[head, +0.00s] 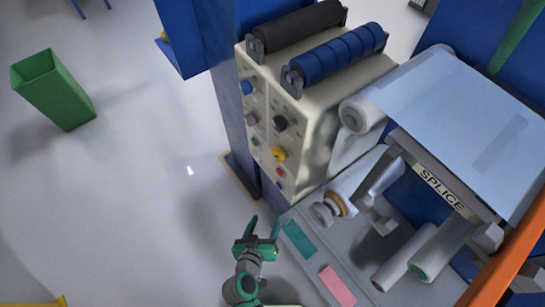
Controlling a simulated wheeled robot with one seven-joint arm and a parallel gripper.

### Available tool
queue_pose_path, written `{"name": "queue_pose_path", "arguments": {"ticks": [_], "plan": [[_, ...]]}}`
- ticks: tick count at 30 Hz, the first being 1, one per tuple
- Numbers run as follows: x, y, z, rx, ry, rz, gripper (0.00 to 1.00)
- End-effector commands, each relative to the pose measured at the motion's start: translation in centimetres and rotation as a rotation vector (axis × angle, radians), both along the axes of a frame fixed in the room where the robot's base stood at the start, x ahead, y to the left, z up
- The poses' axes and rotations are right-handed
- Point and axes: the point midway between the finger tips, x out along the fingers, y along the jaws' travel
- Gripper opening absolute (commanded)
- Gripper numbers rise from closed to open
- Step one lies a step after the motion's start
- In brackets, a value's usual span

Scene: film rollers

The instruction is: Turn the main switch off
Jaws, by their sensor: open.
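A cream control panel (262,105) stands on the side of a blue machine column. Its face carries a blue knob (247,87), a large black knob (280,123), a grey knob (251,119), a green button (255,141), a yellow knob (278,153) and a red button (281,173). The labels are too small to read, so I cannot tell which one is the main switch or how it is set. My gripper (264,223) is open and empty, below the panel and apart from it, fingers pointing up the picture.
A black roller (298,26) and a blue roller (338,55) sit on top of the panel housing. To the right are a grey bench with a teal patch (299,240) and pink patch (338,285), metal rollers and a "SPLICE" table (450,120). A green bin (55,90) stands left; floor between is clear.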

Motion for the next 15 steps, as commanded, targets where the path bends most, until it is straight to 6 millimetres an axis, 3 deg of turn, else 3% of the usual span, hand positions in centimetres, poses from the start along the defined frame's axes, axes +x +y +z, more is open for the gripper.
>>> {"name": "queue_pose_path", "arguments": {"ticks": [1, 7, 11, 15], "plan": [[1.8, 0.4, 0.7, -0.025, -0.026, -0.036, 0.58], [6.7, 1.1, 5.4, -0.104, -0.174, -0.264, 0.58], [8.5, 2.5, 9.9, -0.112, -0.319, -0.424, 0.58], [8.8, 4.3, 14.5, -0.089, -0.476, -0.576, 0.58]]}}
